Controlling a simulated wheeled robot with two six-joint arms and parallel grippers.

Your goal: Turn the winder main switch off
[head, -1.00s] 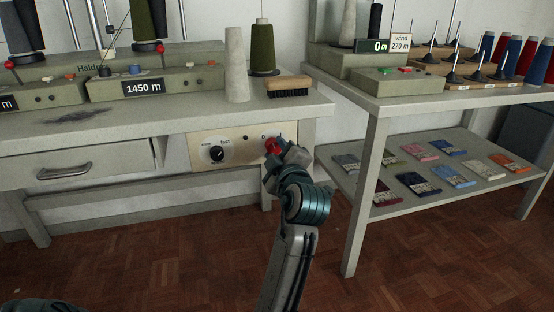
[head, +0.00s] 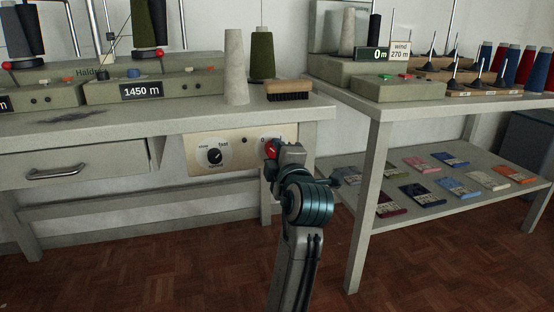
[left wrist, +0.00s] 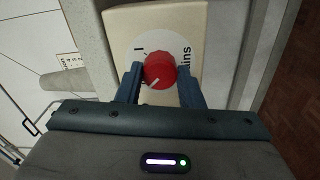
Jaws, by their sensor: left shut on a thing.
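The winder main switch is a round red knob (head: 270,149) at the right end of the cream control panel (head: 200,168) under the left table. A "0" shows above it in the head view. My left gripper (head: 274,152) is shut on the knob, and its wrist hides part of the knob and plate. In the left wrist view the red knob (left wrist: 159,70) sits between the two blue fingers (left wrist: 161,84). Its white line points down and left in that picture. A white label disc behind it shows an "I" and the letters "ains". My right gripper is not in view.
A black speed dial (head: 215,156) sits on the same panel, left of the knob. A drawer handle (head: 57,171) is further left. The right table's leg (head: 366,200) and lower shelf (head: 440,195) stand close right of my arm.

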